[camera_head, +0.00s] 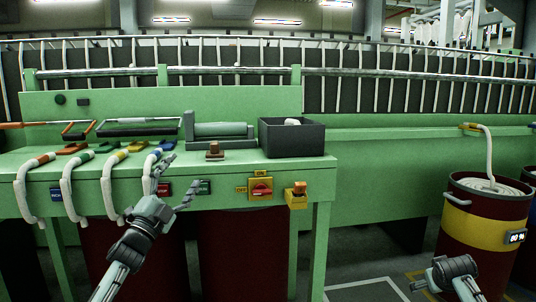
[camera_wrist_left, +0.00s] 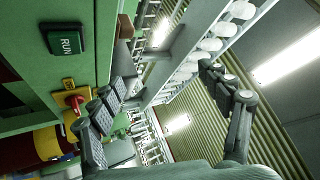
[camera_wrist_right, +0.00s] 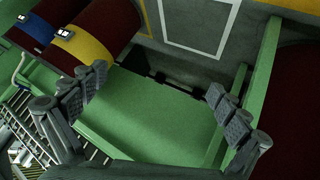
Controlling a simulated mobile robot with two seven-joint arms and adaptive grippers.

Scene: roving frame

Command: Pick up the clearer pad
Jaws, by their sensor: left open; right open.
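No object is clearly marked as the clearer pad. A small brown block with a knob on top (camera_head: 214,151) stands on the green bench, in front of a grey-green roller unit (camera_head: 220,131); it may be the pad. A pale item (camera_head: 292,122) lies in a dark open tray (camera_head: 292,140) to its right. My left gripper (camera_head: 178,181) is open and empty before the bench front, below and left of the brown block; its spread fingers show in the left wrist view (camera_wrist_left: 160,78). My right gripper (camera_wrist_right: 157,82) is open and empty, low at the right, away from the bench top.
Several white hoses (camera_head: 68,190) hang over the bench's left front edge. A red switch (camera_head: 261,189) and an orange box (camera_head: 296,196) project from the bench front. A dark red can with a yellow band (camera_head: 470,233) stands at the right. Green machine rails run behind.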

